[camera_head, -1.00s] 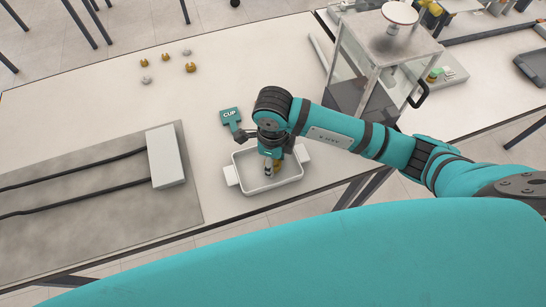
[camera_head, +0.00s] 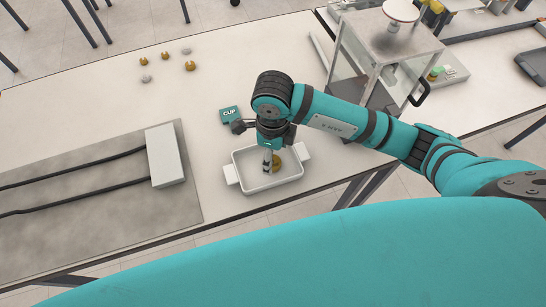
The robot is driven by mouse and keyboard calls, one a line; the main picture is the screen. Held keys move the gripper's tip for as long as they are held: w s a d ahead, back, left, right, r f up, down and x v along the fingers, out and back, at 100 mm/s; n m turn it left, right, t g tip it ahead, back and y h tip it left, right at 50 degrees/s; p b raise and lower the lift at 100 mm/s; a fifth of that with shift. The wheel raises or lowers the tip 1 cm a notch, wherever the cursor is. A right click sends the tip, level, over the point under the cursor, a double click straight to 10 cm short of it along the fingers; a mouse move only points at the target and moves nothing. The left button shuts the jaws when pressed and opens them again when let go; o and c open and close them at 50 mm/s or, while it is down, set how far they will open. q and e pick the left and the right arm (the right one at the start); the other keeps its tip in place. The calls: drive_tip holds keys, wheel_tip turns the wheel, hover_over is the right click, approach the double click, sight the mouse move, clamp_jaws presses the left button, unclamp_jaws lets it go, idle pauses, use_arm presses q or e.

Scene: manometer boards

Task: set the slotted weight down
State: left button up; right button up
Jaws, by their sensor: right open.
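A brass slotted weight (camera_head: 277,164) shows inside the white tray (camera_head: 250,187), beside my gripper's dark fingertips. Part of it is hidden by the gripper. My right gripper (camera_head: 268,163) points down over the tray and is open. I cannot tell whether a fingertip still touches the weight. My left gripper is not in view.
A teal CUP sign (camera_head: 230,115) stands just behind the tray. Several small brass and grey weights (camera_head: 190,66) lie at the back left. A grey board with a white block (camera_head: 165,156) is on the left. A glass-sided case (camera_head: 385,60) stands at the back right.

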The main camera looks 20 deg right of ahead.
wheel_tip(320, 180, up, 9)
drive_tip(key=shift+f, duration=0.1)
idle(0.4)
